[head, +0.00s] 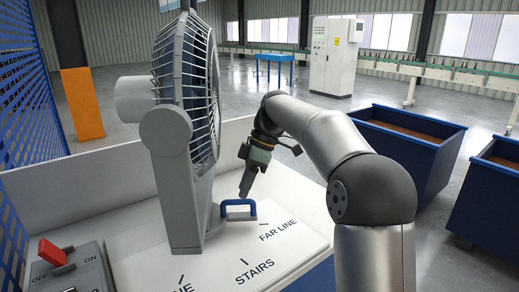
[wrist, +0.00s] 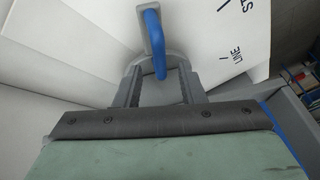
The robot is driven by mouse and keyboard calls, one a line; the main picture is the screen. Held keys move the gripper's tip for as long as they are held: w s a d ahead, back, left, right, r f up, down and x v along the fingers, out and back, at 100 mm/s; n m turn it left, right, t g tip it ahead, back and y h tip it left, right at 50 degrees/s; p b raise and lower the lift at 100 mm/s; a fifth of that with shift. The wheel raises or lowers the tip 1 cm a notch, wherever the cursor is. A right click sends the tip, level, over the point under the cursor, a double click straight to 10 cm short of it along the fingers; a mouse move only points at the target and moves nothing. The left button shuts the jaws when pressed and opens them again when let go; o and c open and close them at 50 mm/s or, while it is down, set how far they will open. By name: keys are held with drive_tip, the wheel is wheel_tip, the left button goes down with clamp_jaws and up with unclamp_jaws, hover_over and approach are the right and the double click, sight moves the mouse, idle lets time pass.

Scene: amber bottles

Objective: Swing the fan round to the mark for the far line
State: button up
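The grey fan (head: 185,120) stands on a white panel (head: 225,265), its cage facing right in the head view. A blue handle (head: 240,209) sticks out from its round base; it also shows in the wrist view (wrist: 155,42). The far line mark (head: 265,224) lies just right of and nearer than the handle, and the stairs mark (head: 244,262) is nearer still. A third label is partly hidden by the fan. My gripper (head: 245,192) points down at the handle. In the wrist view its fingers (wrist: 158,75) are apart, the handle's end between or just beyond the tips; contact cannot be told.
A switch box with a red switch (head: 52,252) sits at front left. A blue mesh screen (head: 25,90) stands on the left. Blue bins (head: 410,150) are on the right beyond my arm. The tray's back wall (head: 90,185) rises behind the fan.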

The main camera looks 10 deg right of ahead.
drive_tip(key=p+v, duration=0.4)
drive_tip(key=v, duration=1)
drive_tip(key=shift+d+r, duration=0.25)
drive_tip(key=shift+r, duration=0.1)
drive_tip(key=s+d+f+m+t+h+b, duration=0.1)
drive_tip(key=s+f+m+h, duration=0.1)
drive_tip(key=s+f+m, duration=0.6)
drive_tip(key=s+d+f+m+t+h+b, duration=0.1)
drive_tip(key=s+f+m, duration=0.7)
drive_tip(key=s+f, duration=1.1)
drive_tip(key=s+h, duration=0.1)
drive_tip(key=s, duration=0.5)
drive_tip(key=shift+f+m+t+h+b, duration=0.15)
drive_tip(key=shift+m+t+h+b, duration=0.15)
drive_tip(key=shift+m+t+b, duration=0.1)
